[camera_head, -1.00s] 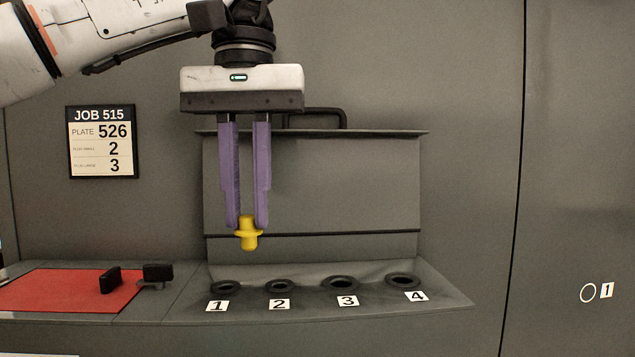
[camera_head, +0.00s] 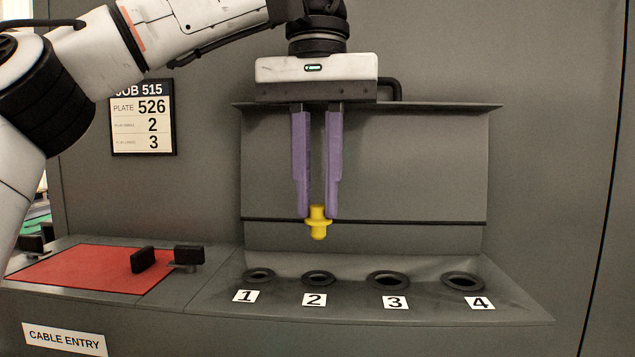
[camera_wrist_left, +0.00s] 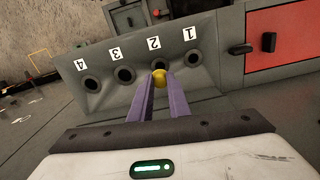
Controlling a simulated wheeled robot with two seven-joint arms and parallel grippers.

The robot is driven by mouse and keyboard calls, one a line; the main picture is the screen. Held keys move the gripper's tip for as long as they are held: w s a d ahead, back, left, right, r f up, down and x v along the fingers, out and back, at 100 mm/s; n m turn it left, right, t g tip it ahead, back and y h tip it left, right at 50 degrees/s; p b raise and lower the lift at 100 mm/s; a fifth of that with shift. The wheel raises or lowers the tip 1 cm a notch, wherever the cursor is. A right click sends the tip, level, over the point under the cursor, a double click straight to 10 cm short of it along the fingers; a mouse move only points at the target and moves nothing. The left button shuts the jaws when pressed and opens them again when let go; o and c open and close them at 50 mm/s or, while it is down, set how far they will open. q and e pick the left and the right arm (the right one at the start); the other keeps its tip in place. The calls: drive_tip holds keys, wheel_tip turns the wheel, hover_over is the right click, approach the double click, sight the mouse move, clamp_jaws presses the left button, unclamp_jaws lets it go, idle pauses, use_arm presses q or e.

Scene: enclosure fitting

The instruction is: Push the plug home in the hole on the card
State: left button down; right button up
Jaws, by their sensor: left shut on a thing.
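My left gripper (camera_head: 317,212) is shut on the yellow plug (camera_head: 318,230), a flanged piece held upright with its narrow end down. In the head view the plug hangs above hole 2 (camera_head: 319,277), apart from it, with a clear gap below. The left wrist view shows the plug (camera_wrist_left: 159,77) between the purple fingers, covering part of hole 2. The card (camera_head: 142,118) on the wall reads JOB 515, PLATE 526, with 2 on the small-plug line and 3 on the line below. My right gripper is not in view.
Hole 1 (camera_head: 259,274), hole 3 (camera_head: 388,280) and hole 4 (camera_head: 463,281) lie in the same sloped ledge and look empty. A red panel (camera_head: 80,266) with black knobs (camera_head: 143,260) is at the left. An upright panel (camera_head: 400,170) stands behind the plug.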

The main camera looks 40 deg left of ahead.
sight(318, 206)
use_arm(q)
drive_tip(key=shift+f+b, duration=1)
drive_tip(key=shift+f, duration=0.85)
drive_tip(key=shift+p, duration=0.6)
drive_tip(key=shift+p, duration=0.6)
drive_tip(key=shift+f+b, duration=0.85)
drive_tip(key=shift+f, duration=0.8)
drive_tip(key=c, duration=1.6)
unclamp_jaws()
drive_tip(key=shift+r, duration=0.1)
